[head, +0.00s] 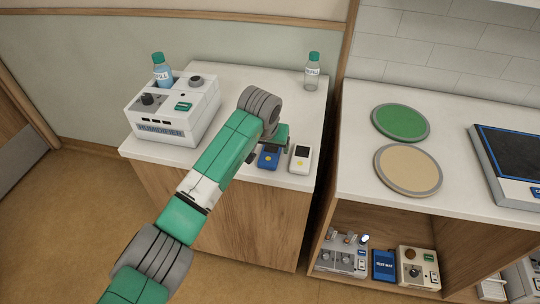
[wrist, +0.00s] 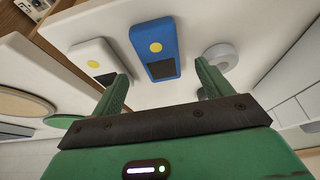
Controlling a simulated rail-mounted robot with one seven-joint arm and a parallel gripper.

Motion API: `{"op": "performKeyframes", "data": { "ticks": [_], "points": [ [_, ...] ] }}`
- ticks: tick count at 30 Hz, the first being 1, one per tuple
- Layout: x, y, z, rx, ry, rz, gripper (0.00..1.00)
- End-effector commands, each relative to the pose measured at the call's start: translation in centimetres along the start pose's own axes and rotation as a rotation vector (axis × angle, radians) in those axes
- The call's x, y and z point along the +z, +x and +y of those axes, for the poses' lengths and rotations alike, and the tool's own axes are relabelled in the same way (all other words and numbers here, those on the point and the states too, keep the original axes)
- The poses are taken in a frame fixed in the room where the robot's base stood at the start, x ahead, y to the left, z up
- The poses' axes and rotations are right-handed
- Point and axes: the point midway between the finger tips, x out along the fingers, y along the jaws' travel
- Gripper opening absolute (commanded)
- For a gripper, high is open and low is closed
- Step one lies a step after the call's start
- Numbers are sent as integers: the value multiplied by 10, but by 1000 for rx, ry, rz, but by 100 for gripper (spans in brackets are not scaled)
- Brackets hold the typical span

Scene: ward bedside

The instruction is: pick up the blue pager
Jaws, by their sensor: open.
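The blue pager (head: 269,158) lies on the white top of the bedside cabinet near its front edge, partly hidden by my arm in the head view. It has a yellow round button and a dark screen. In the wrist view the blue pager (wrist: 155,48) shows beyond and between my two green fingers. My gripper (wrist: 160,85) is open and empty, with its fingers apart on either side of the pager's screen end. I cannot tell how high the fingertips are above it. A white pager (head: 300,159) lies just right of the blue one; it also shows in the wrist view (wrist: 98,58).
A humidifier (head: 172,112) stands at the cabinet's left. One refill bottle (head: 161,70) is by it, another (head: 312,72) at the back right. Green (head: 401,122) and tan (head: 408,169) round pads lie on the right counter. The cabinet top's middle back is clear.

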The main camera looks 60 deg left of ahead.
Motion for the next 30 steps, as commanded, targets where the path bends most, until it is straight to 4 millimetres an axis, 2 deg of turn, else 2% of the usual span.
{"op": "performKeyframes", "data": {
  "ticks": [1,3,6,14,15,21,23,30],
  "points": [
    [1,14,0,-2,0,-3,78],
    [0,28,1,-3,0,-2,78],
    [-2,40,1,-2,0,0,78],
    [-2,45,1,1,0,0,78],
    [-2,44,1,0,0,0,76],
    [-2,44,1,0,0,0,37],
    [-2,44,1,0,0,0,28],
    [-3,43,1,0,0,1,28]
  ]
}}
